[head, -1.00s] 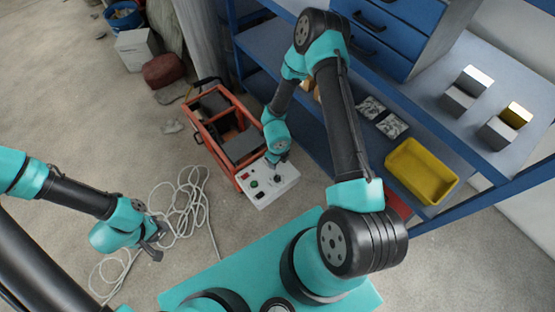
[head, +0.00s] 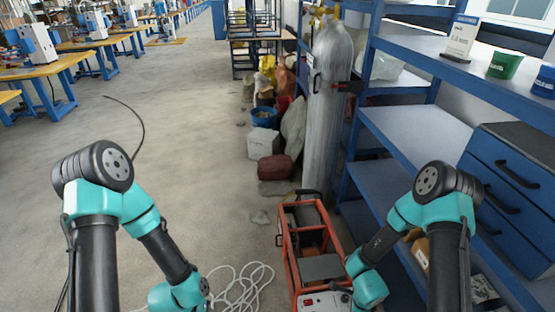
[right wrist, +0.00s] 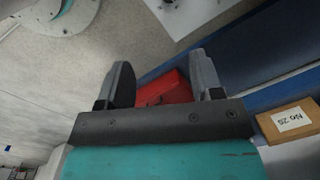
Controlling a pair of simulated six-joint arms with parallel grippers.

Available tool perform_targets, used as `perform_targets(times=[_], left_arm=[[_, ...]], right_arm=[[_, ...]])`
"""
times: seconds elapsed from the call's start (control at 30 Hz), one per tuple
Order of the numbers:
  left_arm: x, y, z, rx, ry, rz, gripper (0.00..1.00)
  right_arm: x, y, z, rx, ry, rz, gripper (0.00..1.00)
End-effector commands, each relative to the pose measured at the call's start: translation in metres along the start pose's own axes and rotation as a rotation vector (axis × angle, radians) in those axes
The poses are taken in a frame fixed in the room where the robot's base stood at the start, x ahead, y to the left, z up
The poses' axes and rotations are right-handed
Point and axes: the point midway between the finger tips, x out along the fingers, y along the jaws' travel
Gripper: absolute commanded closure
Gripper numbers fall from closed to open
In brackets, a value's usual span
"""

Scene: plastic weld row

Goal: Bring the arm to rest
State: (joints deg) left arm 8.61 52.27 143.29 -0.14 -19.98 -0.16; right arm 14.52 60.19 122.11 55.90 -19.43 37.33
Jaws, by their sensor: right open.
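My right gripper (right wrist: 162,82) shows in the right wrist view with its two dark fingers apart and nothing held between them. A red object (right wrist: 165,90) lies beyond the gap, apart from the fingers. In the head view my right wrist is at the bottom right, beside the white control panel (head: 318,303) of a red-framed cart (head: 287,262); the gripper itself is not visible there. My left arm hangs at the lower left of the head view, and its gripper is below the picture edge.
A grey gas cylinder (head: 326,115) stands behind the cart. Blue shelving (head: 392,125) runs along the right, close to my right arm. White cable (head: 245,287) lies coiled on the floor left of the cart. Open floor (head: 185,150) stretches ahead on the left.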

Motion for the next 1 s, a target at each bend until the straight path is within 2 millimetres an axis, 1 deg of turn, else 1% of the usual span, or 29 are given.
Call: perform_targets(times=[0.03, 0.1, 0.27, 0.4, 0.5, 0.6, 0.7, 0.77, 1.0], left_arm=[[0.0, 0.0, 0.0, 0.0, 0.0, 0.0, 0.57], [0.0, 0.0, 0.0, 0.0, 0.0, 0.0, 0.57], [0.0, 0.0, 0.0, 0.0, 0.0, 0.0, 0.57], [0.0, 0.0, 0.0, 0.0, 0.0, 0.0, 0.57], [0.0, 0.0, 0.0, 0.0, 0.0, 0.0, 0.57], [0.0, 0.0, 0.0, 0.0, 0.0, 0.0, 0.57], [0.0, 0.0, 0.0, 0.0, 0.0, 0.0, 0.57], [0.0, 0.0, 0.0, 0.0, 0.0, 0.0, 0.57], [0.0, 0.0, 0.0, 0.0, 0.0, 0.0, 0.57]], right_arm=[[-0.006, 0.004, 0.0, -0.128, -0.015, -0.004, 0.4], [-0.014, 0.009, 0.001, -0.314, -0.039, -0.013, 0.4], [-0.03, 0.021, 0.006, -0.733, -0.1, -0.042, 0.4], [-0.046, 0.033, 0.014, -1.095, -0.162, -0.079, 0.4], [-0.056, 0.043, 0.021, -1.341, -0.209, -0.112, 0.4], [-0.065, 0.051, 0.028, -1.536, -0.249, -0.145, 0.4], [-0.07, 0.056, 0.032, -1.657, -0.276, -0.169, 0.4], [-0.072, 0.058, 0.034, -1.693, -0.284, -0.176, 0.4], [-0.072, 0.059, 0.034, -1.709, -0.287, -0.18, 0.4]])
